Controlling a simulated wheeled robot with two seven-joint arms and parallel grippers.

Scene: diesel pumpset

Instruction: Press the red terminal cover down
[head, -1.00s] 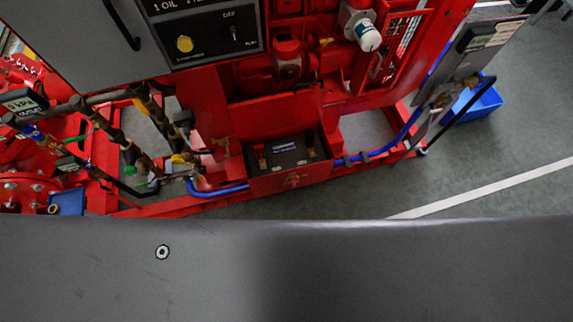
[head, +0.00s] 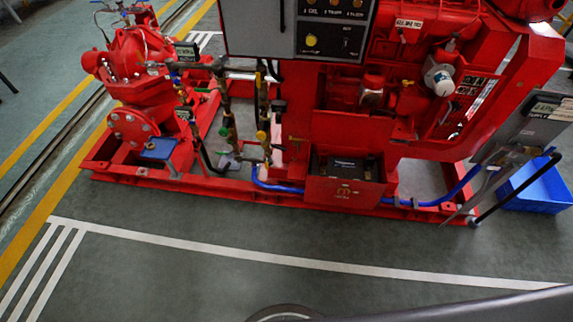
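The black battery (head: 345,168) sits in an open-topped red box (head: 345,191) low on the front of the pumpset's red base frame. Its top carries a dark label with small light lettering. The red terminal cover is too small and dark here to tell from the red box around it, and I cannot tell whether it is raised or down. Neither of my grippers is in view.
A grey control panel (head: 334,40) stands above the battery box. Blue hoses (head: 428,203) run along the base frame. A blue bin (head: 538,190) and a tilted sign stand (head: 518,140) are at the right. The floor (head: 250,235) in front is clear.

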